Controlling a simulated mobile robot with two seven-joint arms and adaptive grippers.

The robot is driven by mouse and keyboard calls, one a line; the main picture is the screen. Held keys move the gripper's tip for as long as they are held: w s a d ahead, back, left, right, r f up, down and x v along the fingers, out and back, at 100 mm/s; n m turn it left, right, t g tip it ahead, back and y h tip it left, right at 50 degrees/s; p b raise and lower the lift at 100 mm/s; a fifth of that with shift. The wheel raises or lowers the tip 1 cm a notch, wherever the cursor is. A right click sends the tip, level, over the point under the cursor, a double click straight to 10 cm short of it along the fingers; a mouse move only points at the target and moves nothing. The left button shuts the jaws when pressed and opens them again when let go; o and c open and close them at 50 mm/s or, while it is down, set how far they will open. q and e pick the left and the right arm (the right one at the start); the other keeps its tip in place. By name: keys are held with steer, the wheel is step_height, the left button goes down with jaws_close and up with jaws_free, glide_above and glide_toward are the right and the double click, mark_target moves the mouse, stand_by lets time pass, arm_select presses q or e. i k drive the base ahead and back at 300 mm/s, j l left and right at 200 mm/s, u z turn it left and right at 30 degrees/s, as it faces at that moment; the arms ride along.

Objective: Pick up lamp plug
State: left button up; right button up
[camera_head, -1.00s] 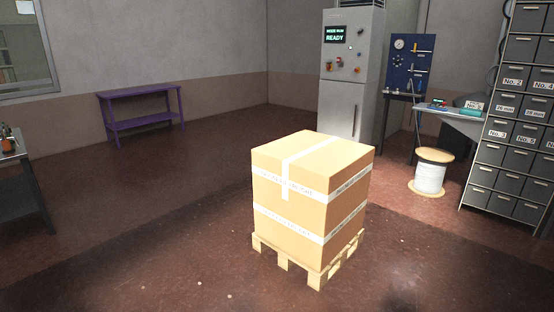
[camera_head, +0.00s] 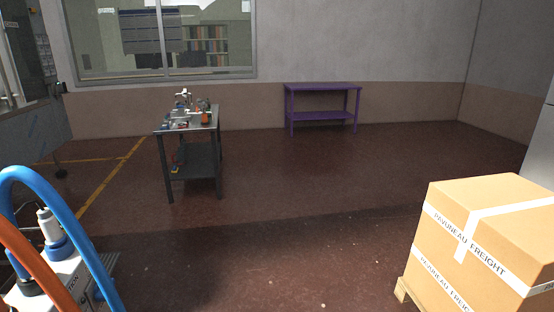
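I cannot make out a lamp plug in the head view. A small dark table (camera_head: 196,160) stands left of centre, with several small items (camera_head: 188,115) crowded on its top. They are too small to tell apart; one is orange (camera_head: 206,117). Neither of my grippers shows in this view.
A large taped carton (camera_head: 487,235) on a wooden pallet (camera_head: 402,290) stands at the right front. Blue (camera_head: 85,205) and orange hoses (camera_head: 28,262) loop over equipment at the left front. A purple bench (camera_head: 322,88) stands by the back wall. The floor between is clear.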

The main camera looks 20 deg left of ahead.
mark_target(50, 227)
steer(key=i+j+u, duration=0.1)
steer(key=i+u, duration=0.45)
steer(key=u, duration=0.3)
steer(key=i+l+u, duration=0.1)
steer(key=i+u, duration=0.3)
steer(key=i+l+u, duration=0.2)
steer(key=i+u, duration=0.25)
steer(key=i+l+u, duration=0.2)
steer(key=u, duration=0.25)
steer(key=i+l+u, duration=0.2)
steer(key=l, duration=0.15)
steer(key=i+l+u, duration=0.15)
steer(key=l, duration=0.25)
steer(key=i+l+u, duration=0.2)
steer(key=l, duration=0.2)
steer(key=l+u, duration=0.2)
steer(key=l, duration=0.25)
steer(key=j, duration=0.35)
steer(key=i+j, duration=0.15)
steer(key=j, duration=0.15)
